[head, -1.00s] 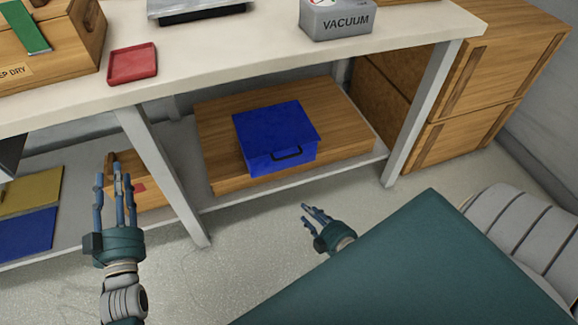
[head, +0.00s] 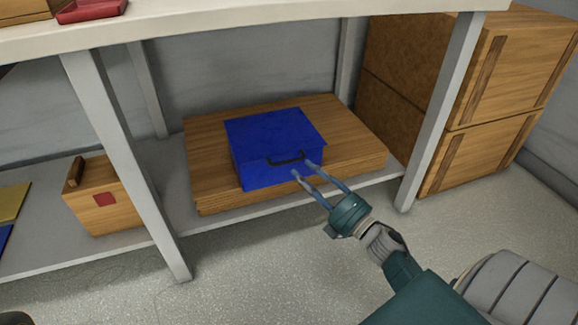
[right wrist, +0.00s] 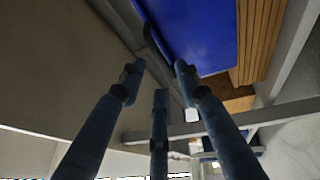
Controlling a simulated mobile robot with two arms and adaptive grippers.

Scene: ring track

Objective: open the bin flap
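The bin is a blue box (head: 262,160) on a wooden board on the lower shelf. Its flat blue flap (head: 272,128) lies shut on top, and a dark bar handle (head: 284,158) sits on the front near the top edge. My right gripper (head: 304,168) is at the right end of the handle, with its fingers apart. In the right wrist view the open fingers of my right gripper (right wrist: 158,82) point toward the dark handle (right wrist: 152,42) and the blue bin (right wrist: 205,35). I cannot tell whether they touch the handle. My left gripper is out of view.
The white tabletop (head: 250,14) overhangs the shelf. Table legs stand left (head: 125,165) and right (head: 440,110) of the bin. A small wooden box (head: 110,212) is at left on the shelf, and wooden crates (head: 505,65) are at right. The floor in front is clear.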

